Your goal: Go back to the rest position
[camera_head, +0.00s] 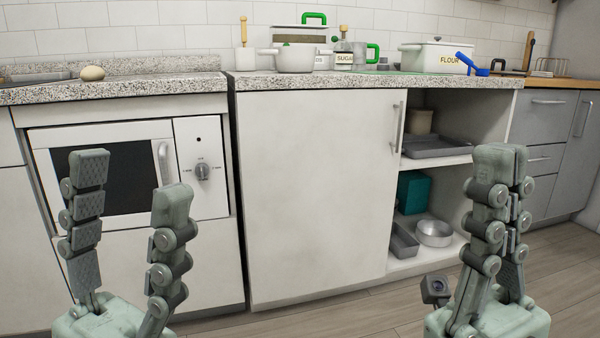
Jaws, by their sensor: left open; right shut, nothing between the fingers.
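My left gripper (130,190) is raised at the lower left, in front of the built-in microwave (105,170). Its two fingers stand wide apart and nothing is between them. My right gripper (501,165) is raised at the lower right, in front of the open shelf unit's right side. Its fingers are pressed together with nothing held. Both grippers point upward and look clear of the counter and cabinets.
A granite counter (300,81) carries a white pot (294,58), a flour bin (437,58), a blue-handled item (472,66) and an egg-like object (92,73). Below are a closed white cabinet door (315,180) and open shelves (437,160) with pans. Bare floor (570,270) lies right.

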